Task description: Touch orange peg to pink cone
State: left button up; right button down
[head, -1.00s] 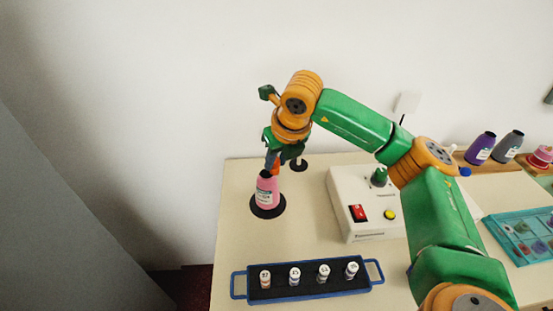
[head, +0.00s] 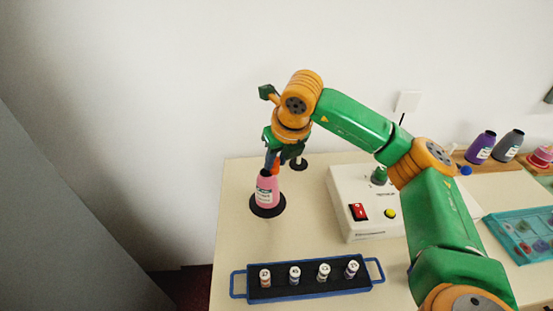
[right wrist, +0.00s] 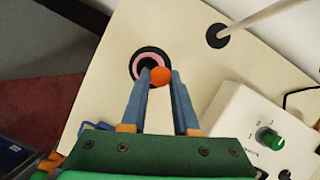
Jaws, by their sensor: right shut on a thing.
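The pink cone (head: 266,190), with a white label, stands upright on a round black base at the back left of the counter. My right gripper (head: 271,165) points down at the cone's top and is shut on the orange peg (head: 276,168). In the right wrist view the round end of the orange peg (right wrist: 160,77) shows between the two blue fingers. The pink cone (right wrist: 137,65) lies beyond it there, partly hidden by peg and fingers. The peg overlaps the cone's top in view; I cannot tell whether they touch. My left gripper is out of view.
A blue-rimmed tray (head: 312,291) with several small vials sits at the front. A white control box (head: 372,222) with a red switch stands right of the cone. Purple (head: 481,148) and grey cones (head: 508,146) stand far right. Counter between cone and tray is clear.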

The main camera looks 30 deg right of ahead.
jog(key=shift+f, duration=0.1)
notch_tip(320, 180, up, 2)
jog(key=shift+w+r+p, duration=0.1)
jog(key=shift+r+p, duration=0.15)
jog(key=shift+p, duration=0.8)
notch_tip(320, 180, up, 3)
jog(key=shift+f+p, duration=0.15)
jog(key=shift+p, duration=0.9)
jog(key=shift+f, duration=0.1)
